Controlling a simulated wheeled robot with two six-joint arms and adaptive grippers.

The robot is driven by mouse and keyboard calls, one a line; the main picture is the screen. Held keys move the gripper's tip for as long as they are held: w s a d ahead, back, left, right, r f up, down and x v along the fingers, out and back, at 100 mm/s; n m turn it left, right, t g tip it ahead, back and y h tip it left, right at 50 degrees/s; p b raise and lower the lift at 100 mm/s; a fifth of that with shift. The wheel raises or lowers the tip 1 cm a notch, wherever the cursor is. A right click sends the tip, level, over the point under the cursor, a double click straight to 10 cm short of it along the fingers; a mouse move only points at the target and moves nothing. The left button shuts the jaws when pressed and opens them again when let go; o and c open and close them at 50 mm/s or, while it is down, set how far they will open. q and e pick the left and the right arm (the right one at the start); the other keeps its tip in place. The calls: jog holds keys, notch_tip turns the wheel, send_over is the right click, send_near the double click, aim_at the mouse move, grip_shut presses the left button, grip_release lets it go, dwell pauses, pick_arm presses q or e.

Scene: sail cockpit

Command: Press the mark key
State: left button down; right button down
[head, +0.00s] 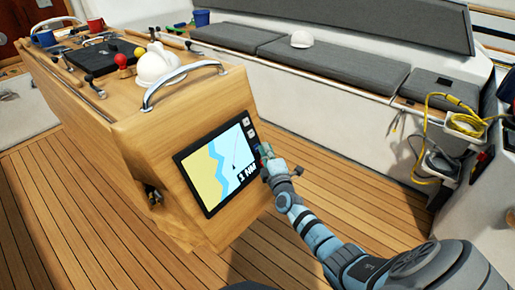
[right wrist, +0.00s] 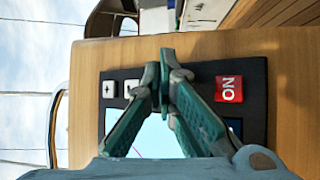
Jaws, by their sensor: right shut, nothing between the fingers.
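The chart plotter (head: 215,170) is set in the slanted end face of the wooden console. Its screen shows a yellow and blue chart with "1 NM". White keys (head: 247,121) run down the right edge of its black bezel. In the right wrist view two white keys (right wrist: 108,89) and a red key with white letters (right wrist: 229,89) show. I cannot make out which key is the mark key; the fingers cover the bezel between the white and red keys. My right gripper (head: 264,152) is shut and empty, its fingertips (right wrist: 165,62) in front of that key column. Contact cannot be told.
A cushioned bench (head: 330,65) with a white cap runs behind. Yellow rope (head: 455,120) hangs at the right. The teak floor (head: 330,170) is open.

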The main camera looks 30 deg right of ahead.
jog(key=shift+w+a+f, duration=0.1)
jog(key=shift+w+f, duration=0.05)
jog(key=shift+w, duration=0.15)
dwell(0.4)
jog(key=shift+s+d+r+p, duration=0.25)
jog(key=shift+s+r+p, duration=0.15)
jog(key=shift+s+p, duration=0.4)
jog(key=s+p, duration=0.1)
jog(key=s+r+p, duration=0.1)
jog(key=p, duration=0.1)
jog(key=s+d+r+p, duration=0.1)
jog(key=s+p, duration=0.1)
jog(key=shift+s+d+r, duration=0.1)
jog(key=shift+r, duration=0.05)
